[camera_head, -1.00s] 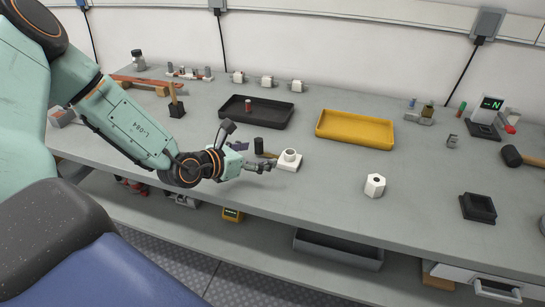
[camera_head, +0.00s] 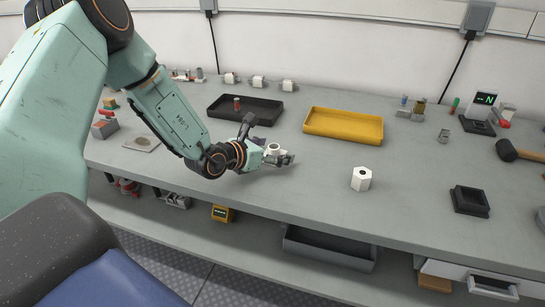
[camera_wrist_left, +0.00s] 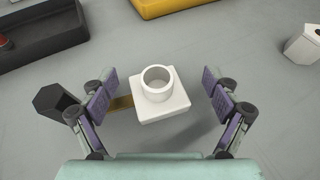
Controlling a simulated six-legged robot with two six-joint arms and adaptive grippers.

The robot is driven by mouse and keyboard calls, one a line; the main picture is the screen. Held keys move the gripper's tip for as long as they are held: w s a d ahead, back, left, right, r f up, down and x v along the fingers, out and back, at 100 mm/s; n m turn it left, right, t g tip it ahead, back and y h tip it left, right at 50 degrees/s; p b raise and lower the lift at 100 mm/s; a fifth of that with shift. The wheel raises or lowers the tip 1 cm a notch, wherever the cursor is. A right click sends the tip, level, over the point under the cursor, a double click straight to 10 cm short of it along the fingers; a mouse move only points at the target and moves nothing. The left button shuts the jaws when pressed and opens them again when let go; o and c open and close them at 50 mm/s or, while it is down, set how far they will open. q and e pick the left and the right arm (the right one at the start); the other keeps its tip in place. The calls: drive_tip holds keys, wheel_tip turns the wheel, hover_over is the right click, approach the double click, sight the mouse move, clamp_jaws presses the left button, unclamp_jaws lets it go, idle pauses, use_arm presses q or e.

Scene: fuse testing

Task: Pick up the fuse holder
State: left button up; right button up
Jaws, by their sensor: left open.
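The fuse holder appears to be the white square block with a round ring on top, in the middle of the left wrist view (camera_wrist_left: 161,106). It stands upright on the grey bench. My left gripper (camera_wrist_left: 160,88) is open, with one purple-padded finger on each side of the block and visible gaps between. In the head view the gripper (camera_head: 284,157) is low over the bench at the white holder (camera_head: 273,149), whose lower part is hidden by the fingers. My right gripper is not in view.
A black hammer-like head (camera_wrist_left: 56,101) lies close outside the left-hand finger, its wooden handle (camera_wrist_left: 122,103) reaching towards the block. A black tray (camera_head: 219,112) and yellow tray (camera_head: 343,126) lie behind. A white hexagonal piece (camera_head: 361,179) stands to the right, with clear bench between.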

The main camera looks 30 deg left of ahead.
use_arm(q)
drive_tip(key=shift+a+f, duration=0.25)
drive_tip(key=shift+a, duration=0.35)
drive_tip(key=shift+d+r, duration=0.2)
drive_tip(key=shift+d, duration=0.35)
drive_tip(key=c, duration=0.4)
drive_tip(key=shift+a+f, duration=0.2)
drive_tip(key=shift+a, duration=0.2)
drive_tip(key=c, duration=0.5)
drive_tip(key=shift+d+r, duration=0.1)
drive_tip(key=shift+d, duration=0.2)
drive_tip(key=c, duration=0.4)
drive_tip(key=shift+a, duration=0.15)
drive_tip(key=shift+c, duration=1.1)
